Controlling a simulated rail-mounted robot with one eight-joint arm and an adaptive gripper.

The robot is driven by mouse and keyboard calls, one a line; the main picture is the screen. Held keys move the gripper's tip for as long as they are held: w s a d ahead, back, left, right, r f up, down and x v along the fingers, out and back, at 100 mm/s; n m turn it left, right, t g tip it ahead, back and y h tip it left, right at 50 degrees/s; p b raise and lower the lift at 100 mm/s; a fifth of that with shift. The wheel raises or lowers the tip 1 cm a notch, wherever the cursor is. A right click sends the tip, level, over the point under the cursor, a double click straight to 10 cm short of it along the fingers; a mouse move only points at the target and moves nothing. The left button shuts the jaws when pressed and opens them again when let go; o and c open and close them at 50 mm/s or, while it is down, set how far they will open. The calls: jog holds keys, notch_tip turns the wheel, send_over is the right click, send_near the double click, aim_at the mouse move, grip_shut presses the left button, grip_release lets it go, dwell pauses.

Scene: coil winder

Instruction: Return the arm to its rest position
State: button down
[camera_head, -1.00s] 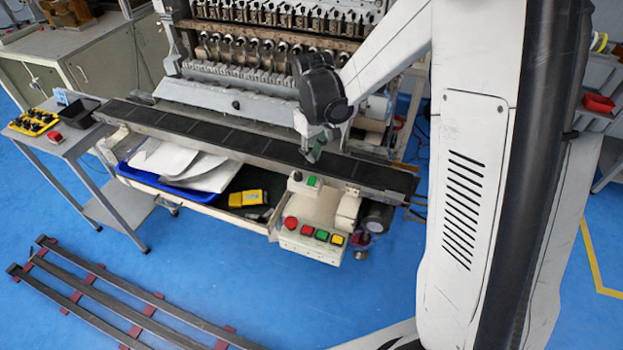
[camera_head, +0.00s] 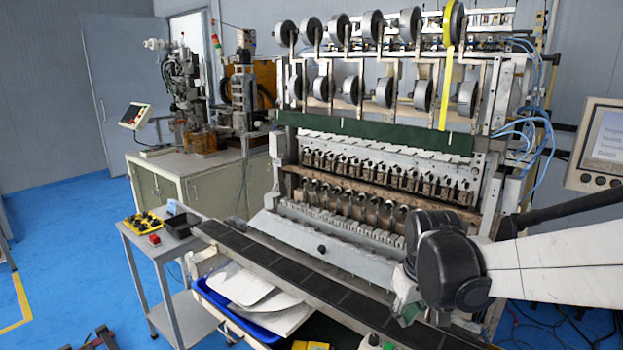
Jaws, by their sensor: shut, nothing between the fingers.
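My arm reaches in from the right edge, with a white link and a dark round wrist joint. My gripper (camera_head: 407,318) hangs below the wrist, over the dark slatted rail (camera_head: 300,275) at the front of the coil winder (camera_head: 375,165). Its fingers are shut and I see nothing held in them. The wrist partly hides the gripper and the lower right of the machine. I cannot tell how far the fingertips are above the rail.
A side table (camera_head: 170,255) at left carries a yellow tray with black knobs (camera_head: 147,224), a red block (camera_head: 155,239) and a black bin (camera_head: 182,222). A blue tray of papers (camera_head: 215,295) is below the rail. A monitor (camera_head: 603,148) stands at right. Blue floor lies open at left.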

jog(key=s+m+t+b, duration=0.3)
jog(key=s+t+b, duration=0.2)
jog(key=s, duration=1.1)
jog(key=shift+r+b, duration=0.35)
jog(key=shift+b, duration=0.25)
jog(key=w+a+m+g+h, duration=0.1)
jog(key=w+m+g, duration=0.4)
jog(key=w, duration=1.4)
jog(key=a+m, duration=0.1)
jog(key=m, duration=0.1)
jog(key=shift+w+f+m+h+b, duration=0.25)
jog(key=shift+f+m+h+b, duration=0.05)
jog(key=shift+f+b, duration=0.1)
jog(key=shift+a, duration=0.1)
